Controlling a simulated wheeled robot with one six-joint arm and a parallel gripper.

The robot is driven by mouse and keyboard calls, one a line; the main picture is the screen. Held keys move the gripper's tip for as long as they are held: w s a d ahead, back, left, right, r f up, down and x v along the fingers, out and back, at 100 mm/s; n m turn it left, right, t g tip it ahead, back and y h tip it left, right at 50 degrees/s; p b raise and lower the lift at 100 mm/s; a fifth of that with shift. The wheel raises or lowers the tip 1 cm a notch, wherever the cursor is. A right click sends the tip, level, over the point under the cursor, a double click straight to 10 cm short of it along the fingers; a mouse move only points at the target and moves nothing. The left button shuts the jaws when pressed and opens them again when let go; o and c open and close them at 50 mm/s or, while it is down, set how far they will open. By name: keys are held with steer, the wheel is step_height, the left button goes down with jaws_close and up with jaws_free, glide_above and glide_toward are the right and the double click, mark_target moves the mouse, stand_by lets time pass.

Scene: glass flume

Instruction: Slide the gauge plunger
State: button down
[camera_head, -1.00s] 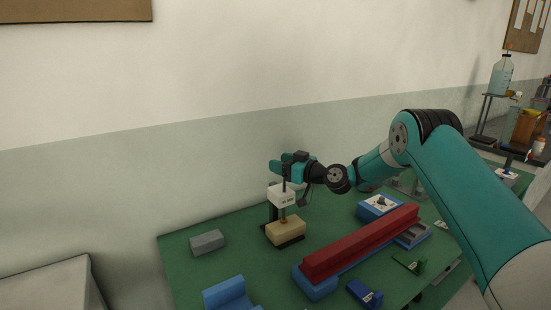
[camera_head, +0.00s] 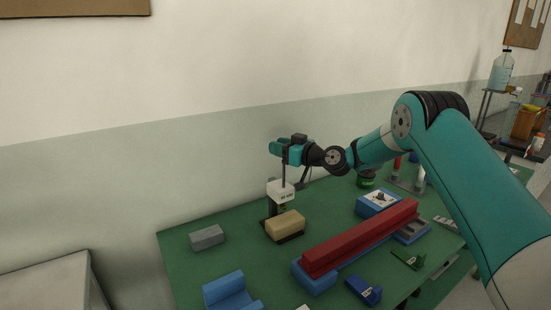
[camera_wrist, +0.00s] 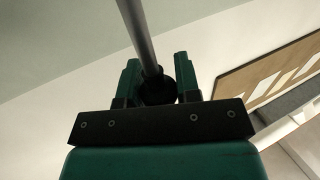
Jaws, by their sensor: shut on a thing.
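The gauge has a white labelled body (camera_head: 281,191) on a dark stand, with a tan block (camera_head: 285,224) at its front. Its thin dark plunger rod (camera_head: 284,173) stands upright between the white body and my gripper. My gripper (camera_head: 287,150) is above the gauge, shut on the top of the plunger. In the wrist view, the grey plunger rod (camera_wrist: 139,35) runs from a dark round knob (camera_wrist: 158,90) held between my teal fingers (camera_wrist: 158,82). The rod's lower end is hidden inside the gauge body.
The green table (camera_head: 190,275) carries a grey block (camera_head: 207,237), a blue cradle (camera_head: 230,290), and a long red bar (camera_head: 360,238) on a blue base. A small blue piece (camera_head: 364,290) and a green piece (camera_head: 407,259) lie at the front. The wall stands close behind.

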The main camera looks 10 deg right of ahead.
steer(key=shift+s+a+r, duration=0.1)
steer(key=shift+a+r, duration=0.1)
steer(key=shift+r, duration=0.15)
steer(key=c, duration=0.9)
jaws_free()
steer(key=shift+a, duration=0.1)
steer(key=shift+o, duration=0.2)
steer(key=shift+d, duration=0.25)
steer(key=shift+s+d, duration=0.2)
steer(key=b+v, duration=0.7)
steer(key=v, duration=0.9)
steer(key=shift+s+d, duration=0.25)
steer(key=shift+s, duration=0.1)
